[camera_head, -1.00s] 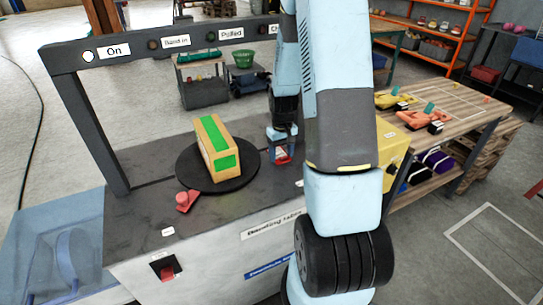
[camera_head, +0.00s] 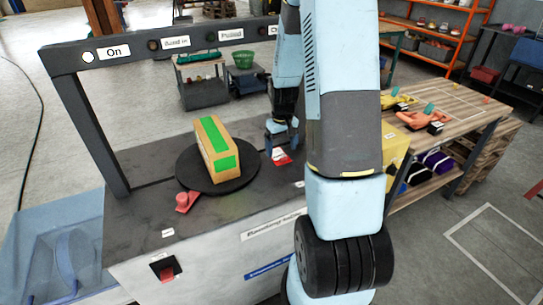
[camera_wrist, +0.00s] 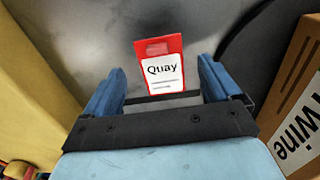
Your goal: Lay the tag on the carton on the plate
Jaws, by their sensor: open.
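The tag (camera_head: 281,157), red with a white face, lies on the dark bench top to the right of the plate. In the wrist view the tag (camera_wrist: 161,66) reads "Quay" and shows between my finger ends. The carton (camera_head: 214,147), brown with green bands, stands on the round black plate (camera_head: 240,180). In the head view my gripper (camera_head: 281,128) is just above and behind the tag, partly hidden by my arm.
A dark frame (camera_head: 160,45) with labelled lamps spans the bench; the lamp by "On" is lit white. A red piece (camera_head: 186,201) lies in front of the plate. A yellow block (camera_head: 397,150) stands right of the bench, beside a wooden table (camera_head: 455,112).

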